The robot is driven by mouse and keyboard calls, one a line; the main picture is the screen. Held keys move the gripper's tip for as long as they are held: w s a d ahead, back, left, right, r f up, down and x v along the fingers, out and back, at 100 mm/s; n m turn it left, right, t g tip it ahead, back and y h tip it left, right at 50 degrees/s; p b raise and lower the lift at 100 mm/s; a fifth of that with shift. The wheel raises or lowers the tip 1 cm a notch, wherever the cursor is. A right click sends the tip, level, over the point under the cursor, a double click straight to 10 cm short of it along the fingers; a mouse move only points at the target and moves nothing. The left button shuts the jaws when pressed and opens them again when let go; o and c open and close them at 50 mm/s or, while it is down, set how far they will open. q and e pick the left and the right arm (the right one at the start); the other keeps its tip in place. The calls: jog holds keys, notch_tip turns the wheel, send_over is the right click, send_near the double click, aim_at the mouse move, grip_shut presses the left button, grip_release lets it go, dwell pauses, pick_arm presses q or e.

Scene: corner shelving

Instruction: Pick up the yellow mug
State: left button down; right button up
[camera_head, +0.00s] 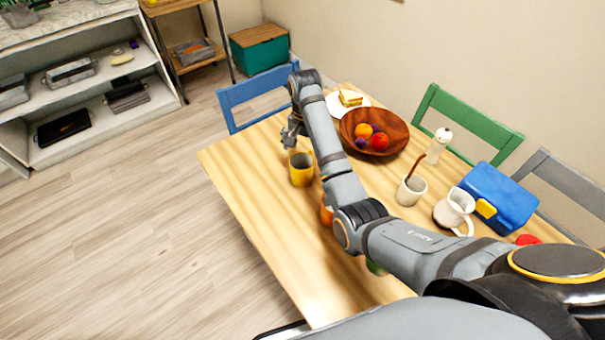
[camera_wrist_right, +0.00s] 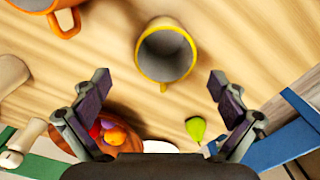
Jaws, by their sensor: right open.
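The yellow mug (camera_head: 302,171) stands upright on the wooden table, near its left edge. In the right wrist view I look down into its grey inside (camera_wrist_right: 166,55), with the handle pointing toward the gripper. My right gripper (camera_head: 291,134) is at the far side of the mug in the head view, close to it. In the wrist view its two fingers (camera_wrist_right: 158,82) are spread wide and empty, with the mug ahead between and beyond the tips. I cannot tell its exact height above the table. My left gripper is not in view.
An orange mug (camera_wrist_right: 52,14) stands near the yellow one. A green fruit-like item (camera_wrist_right: 196,128) lies beside the right finger. A wooden fruit bowl (camera_head: 398,138), white cup (camera_head: 411,190), white pitcher (camera_head: 453,210) and blue box (camera_head: 505,197) occupy the table's right side. Chairs surround it.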

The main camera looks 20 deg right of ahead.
aim_at(302, 160)
jog(key=shift+a+f, duration=0.25)
jog(key=shift+f, duration=0.75)
jog(key=shift+w+f, duration=0.2)
jog(key=shift+f, duration=1.25)
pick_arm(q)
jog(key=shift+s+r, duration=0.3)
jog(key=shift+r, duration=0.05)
pick_arm(e)
jog(key=shift+r, duration=0.1)
jog(key=shift+c, duration=1.2)
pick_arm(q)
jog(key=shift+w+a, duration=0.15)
pick_arm(e)
jog(key=c, duration=1.7)
